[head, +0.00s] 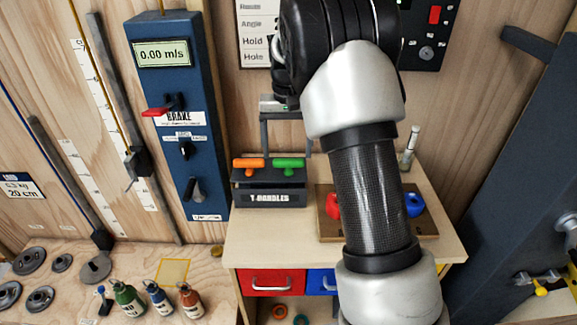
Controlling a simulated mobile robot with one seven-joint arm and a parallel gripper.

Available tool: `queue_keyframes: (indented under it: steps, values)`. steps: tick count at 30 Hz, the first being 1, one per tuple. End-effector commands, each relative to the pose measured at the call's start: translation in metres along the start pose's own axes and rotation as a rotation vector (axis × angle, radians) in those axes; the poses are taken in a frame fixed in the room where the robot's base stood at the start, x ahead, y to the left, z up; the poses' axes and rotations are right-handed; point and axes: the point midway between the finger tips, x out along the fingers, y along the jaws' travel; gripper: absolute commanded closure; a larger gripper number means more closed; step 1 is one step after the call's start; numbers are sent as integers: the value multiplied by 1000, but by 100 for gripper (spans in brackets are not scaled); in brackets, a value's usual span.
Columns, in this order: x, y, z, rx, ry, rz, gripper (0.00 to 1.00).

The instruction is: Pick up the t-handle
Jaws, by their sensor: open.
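Two t-handles sit side by side in a dark holder (271,197) labelled "T-HANDLES" on the wooden bench. The orange t-handle (249,163) is on the left and the green t-handle (288,162) is on the right. Their crossbars show at the top of the holder; their lower parts are hidden in it. My gripper (286,151) is open and points down near the green handle, with one finger to each side of it in the picture. I cannot tell its exact height or depth relative to the handle. No handle is held.
A wooden board (325,229) with red and blue pieces lies right of the holder, partly behind my arm. A blue brake panel (175,115) stands to the left. Small bottles (128,298) stand at lower left. Bench space in front of the holder is clear.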

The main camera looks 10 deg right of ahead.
Motion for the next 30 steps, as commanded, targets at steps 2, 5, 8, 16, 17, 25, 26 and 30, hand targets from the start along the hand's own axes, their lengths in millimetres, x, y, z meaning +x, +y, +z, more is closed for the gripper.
queue_keyframes:
  steps: [2,5,8,16,17,25,26,30]
  values:
    - [6,1,-1,0,-2,1,22]
    - [20,3,-4,1,-4,2,22]
    - [36,4,-7,2,-5,1,22]
    - [53,4,-7,1,-1,0,22]
    - [53,4,-7,1,-1,0,22]
    - [52,4,-7,1,-1,0,49]
    - [52,4,-7,1,-1,0,54]
    - [52,3,-7,1,0,0,60]
